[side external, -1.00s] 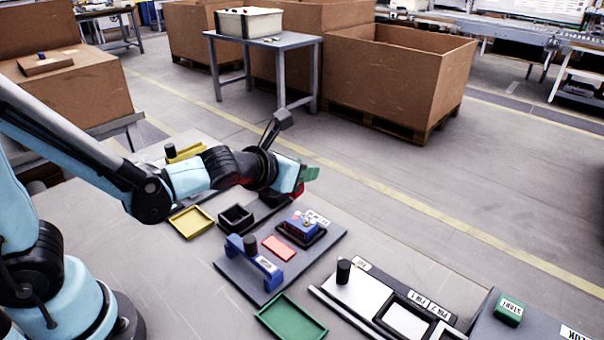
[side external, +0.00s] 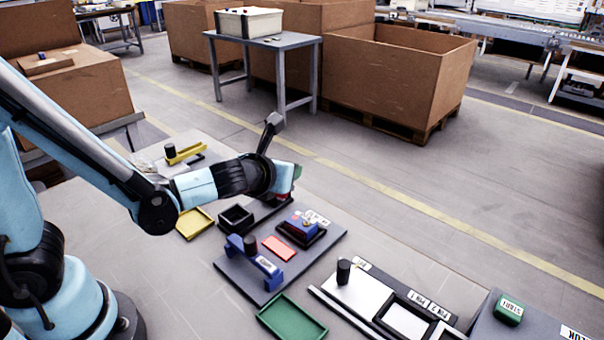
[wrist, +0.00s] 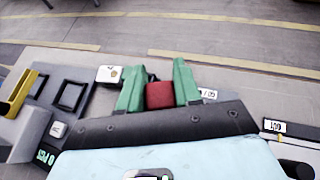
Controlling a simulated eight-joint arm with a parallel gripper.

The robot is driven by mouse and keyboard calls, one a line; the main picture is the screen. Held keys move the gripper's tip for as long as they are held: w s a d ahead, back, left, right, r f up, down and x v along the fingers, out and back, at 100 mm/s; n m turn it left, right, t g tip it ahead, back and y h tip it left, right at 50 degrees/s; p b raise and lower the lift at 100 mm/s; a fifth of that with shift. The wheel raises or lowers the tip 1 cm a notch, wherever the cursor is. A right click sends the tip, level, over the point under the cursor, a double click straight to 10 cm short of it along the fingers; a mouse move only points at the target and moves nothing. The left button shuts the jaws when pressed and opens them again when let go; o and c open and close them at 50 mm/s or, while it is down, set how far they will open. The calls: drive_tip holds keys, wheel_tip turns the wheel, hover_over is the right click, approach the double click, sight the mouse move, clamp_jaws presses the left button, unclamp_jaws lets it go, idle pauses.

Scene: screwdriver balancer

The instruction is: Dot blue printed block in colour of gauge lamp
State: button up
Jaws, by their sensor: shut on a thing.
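My gripper (wrist: 158,78) has green fingers, shut on a red block-like thing (wrist: 160,96). In the side view my gripper (side external: 290,184) is behind the blue printed block, with the red thing (side external: 283,196) low at its tip; whether it touches anything beneath cannot be told. The blue printed block (side external: 300,225) sits in a dark holder on a grey plate, with small pale and reddish marks on top. It cannot be made out in the wrist view. A white box with a small yellowish spot (wrist: 109,74) is left of the fingers; I cannot tell whether this is the gauge lamp.
A blue handled fixture (side external: 253,258) and a flat red piece (side external: 279,248) lie on the grey plate. A yellow tray (side external: 194,223), an open black box (side external: 236,217) and a green tray (side external: 292,317) stand around. A black-knobbed station (side external: 343,271) is front right.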

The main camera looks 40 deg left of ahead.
drive_tip(key=s+a+n+g+y, duration=0.85)
drive_tip(key=n+g, duration=0.25)
drive_tip(key=n, duration=0.2)
drive_tip(key=shift+w+f, duration=0.2)
drive_tip(key=shift+f, duration=3.1)
drive_tip(key=o, duration=1.1)
drive_tip(key=shift+d, duration=0.1)
drive_tip(key=v, duration=0.7)
drive_tip(key=shift+s+r, duration=0.15)
drive_tip(key=shift+r, duration=0.1)
